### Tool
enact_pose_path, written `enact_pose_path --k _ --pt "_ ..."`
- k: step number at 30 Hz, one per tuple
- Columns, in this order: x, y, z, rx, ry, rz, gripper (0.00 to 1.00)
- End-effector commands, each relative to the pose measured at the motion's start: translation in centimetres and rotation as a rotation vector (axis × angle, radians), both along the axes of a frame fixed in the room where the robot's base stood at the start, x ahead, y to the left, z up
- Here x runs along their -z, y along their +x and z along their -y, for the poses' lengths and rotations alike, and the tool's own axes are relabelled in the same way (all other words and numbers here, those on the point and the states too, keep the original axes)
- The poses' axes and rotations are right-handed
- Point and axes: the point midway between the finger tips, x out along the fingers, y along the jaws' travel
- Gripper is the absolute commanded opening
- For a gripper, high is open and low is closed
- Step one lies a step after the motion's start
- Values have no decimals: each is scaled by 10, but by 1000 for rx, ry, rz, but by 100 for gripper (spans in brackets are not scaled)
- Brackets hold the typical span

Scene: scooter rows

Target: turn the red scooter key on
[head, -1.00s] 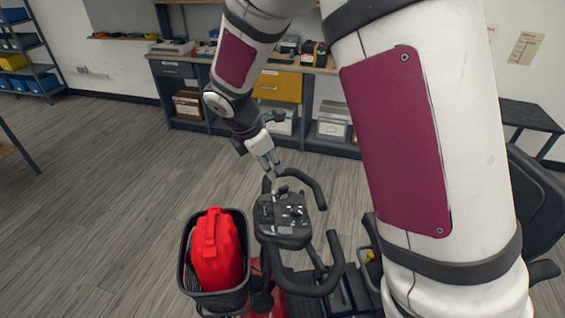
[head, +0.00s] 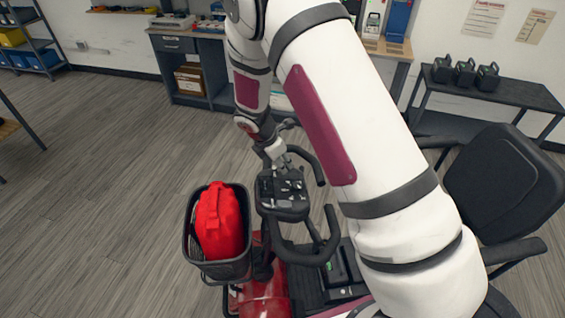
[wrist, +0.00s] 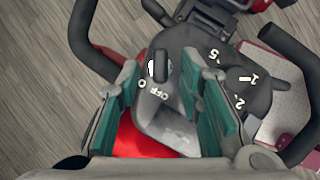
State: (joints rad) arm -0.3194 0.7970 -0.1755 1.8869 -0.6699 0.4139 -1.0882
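The red scooter (head: 265,292) stands in front of me, its dark control console (head: 283,208) between looped handlebars. In the wrist view, the black key (wrist: 161,66) stands up from the console (wrist: 180,50). The labels "O" and "OFF" are printed beside it, and a white mark is at its left. My gripper (wrist: 168,85) is open, its teal-padded fingers wide apart. The key shows in the gap between them, and neither finger appears to touch it. In the head view my gripper (head: 284,164) is at the console's far edge; the key is too small to make out there.
A numbered dial (wrist: 245,80) sits right of the key, close to the right finger. A black basket (head: 222,270) holding a red bag (head: 218,222) is left of the console. The black seat (head: 510,180) is at the right. Open floor lies at the left.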

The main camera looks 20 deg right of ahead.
Motion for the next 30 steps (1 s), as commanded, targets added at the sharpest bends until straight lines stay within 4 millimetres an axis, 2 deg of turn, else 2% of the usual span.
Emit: enact_pose_path --k 6,15,19,20,30 --pt "13 3 5 0 0 0 33" --pt "15 3 6 0 0 1 33" --pt "15 3 5 0 0 0 4" --pt "15 3 5 0 0 0 0" --pt "15 4 5 16 1 -1 0"
